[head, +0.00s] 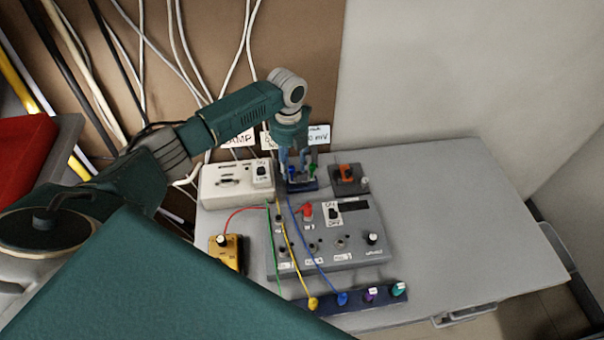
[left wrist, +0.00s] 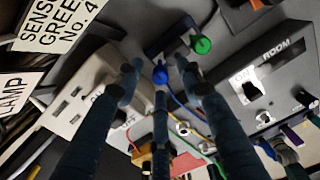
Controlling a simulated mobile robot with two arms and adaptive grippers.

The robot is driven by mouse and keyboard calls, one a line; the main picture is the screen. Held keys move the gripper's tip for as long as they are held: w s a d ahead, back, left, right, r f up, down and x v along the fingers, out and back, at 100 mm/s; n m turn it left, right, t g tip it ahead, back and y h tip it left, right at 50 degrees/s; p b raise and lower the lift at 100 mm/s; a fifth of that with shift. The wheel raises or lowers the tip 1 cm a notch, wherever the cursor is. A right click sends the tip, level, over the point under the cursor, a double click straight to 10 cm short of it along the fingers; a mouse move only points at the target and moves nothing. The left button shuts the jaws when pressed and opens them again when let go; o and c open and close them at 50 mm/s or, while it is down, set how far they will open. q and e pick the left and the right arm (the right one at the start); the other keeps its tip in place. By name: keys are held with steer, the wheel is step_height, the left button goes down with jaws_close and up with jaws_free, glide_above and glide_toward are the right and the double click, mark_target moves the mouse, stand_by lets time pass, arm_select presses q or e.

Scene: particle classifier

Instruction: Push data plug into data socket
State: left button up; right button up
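My left gripper (head: 298,160) points down over a small dark blue box (head: 302,186) at the back of the table. The box carries a blue knob-like plug (left wrist: 160,73) and a green one (left wrist: 203,45). The gripper's fingers are spread around the blue one, with gaps between them; I cannot tell whether any finger touches it. A white box (head: 238,186) with a dark connector-like opening (head: 228,182) and a switch stands just left of the gripper. No part is readably marked as the data plug or data socket. My right gripper is not in view.
A grey control box (head: 350,250) with cables, a switch and knobs fills the table's middle. A yellow device (head: 226,252) is left of it. A dark strip (head: 357,300) with coloured plugs lies in front. The table's right side (head: 460,220) is clear. Cables hang behind.

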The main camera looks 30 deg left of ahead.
arm_select(q)
steer(key=shift+f, duration=0.35)
jaws_close()
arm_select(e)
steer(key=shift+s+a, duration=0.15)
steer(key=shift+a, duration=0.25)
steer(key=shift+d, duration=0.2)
arm_select(q)
steer(key=shift+w+r, duration=0.15)
steer(key=shift+r, duration=0.35)
step_height(320, 180, up, 19)
steer(key=b, duration=0.4)
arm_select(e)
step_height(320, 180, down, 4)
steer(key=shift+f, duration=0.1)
